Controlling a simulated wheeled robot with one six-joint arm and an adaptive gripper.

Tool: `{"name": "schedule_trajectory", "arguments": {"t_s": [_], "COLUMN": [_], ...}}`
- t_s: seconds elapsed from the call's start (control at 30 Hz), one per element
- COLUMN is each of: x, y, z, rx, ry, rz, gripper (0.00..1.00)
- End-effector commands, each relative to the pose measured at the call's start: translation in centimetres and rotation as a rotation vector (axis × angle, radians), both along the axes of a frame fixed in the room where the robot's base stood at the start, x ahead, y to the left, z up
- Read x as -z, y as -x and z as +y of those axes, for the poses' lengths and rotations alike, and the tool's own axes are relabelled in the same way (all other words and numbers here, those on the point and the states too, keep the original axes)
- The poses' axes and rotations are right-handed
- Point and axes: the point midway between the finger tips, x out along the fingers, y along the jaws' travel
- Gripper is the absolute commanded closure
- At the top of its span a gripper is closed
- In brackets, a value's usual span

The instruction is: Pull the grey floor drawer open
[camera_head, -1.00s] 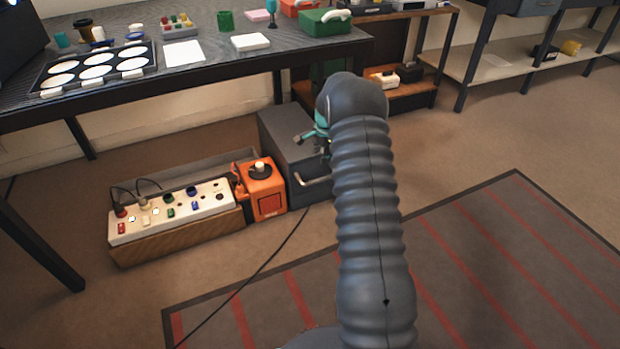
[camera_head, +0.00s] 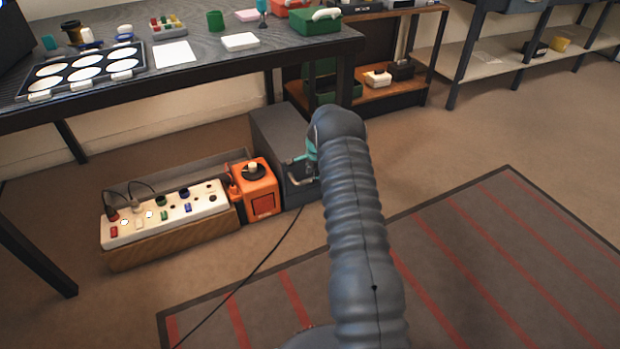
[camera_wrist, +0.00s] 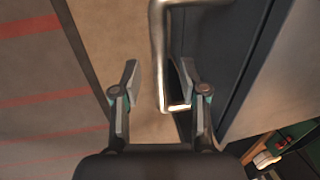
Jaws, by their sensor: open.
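The grey floor drawer unit (camera_head: 277,128) stands on the floor below the bench, right of the orange box. Its front looks closed, but my arm covers part of it. In the wrist view its pale metal bar handle (camera_wrist: 158,45) runs down from the top edge and bends toward the dark front (camera_wrist: 212,45). My gripper (camera_wrist: 161,82) is open, with one finger on each side of the handle and visible gaps to both. In the head view the gripper is at the drawer front, partly hidden behind my arm.
An orange box (camera_head: 255,190) stands directly left of the drawer. Beyond it is a wooden crate (camera_head: 175,238) bearing a white panel (camera_head: 160,222) with coloured parts. The bench (camera_head: 190,85) overhangs behind. A black cable crosses the floor.

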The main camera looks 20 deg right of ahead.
Motion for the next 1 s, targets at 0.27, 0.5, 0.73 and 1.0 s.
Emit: {"name": "schedule_trajectory", "arguments": {"t_s": [0.27,0.5,0.73,1.0], "x": [1.6,1.6,1.6,1.7], "y": [-0.3,-0.3,-0.3,-0.1], "z": [0.0,0.0,0.1,0.4], "rx": [0.0,-0.001,-0.001,0.0], "ry": [0.0,0.0,0.0,-0.002], "rz": [-0.001,0.0,0.0,0.002], "gripper": [0.57,0.57,1.0,1.0]}}
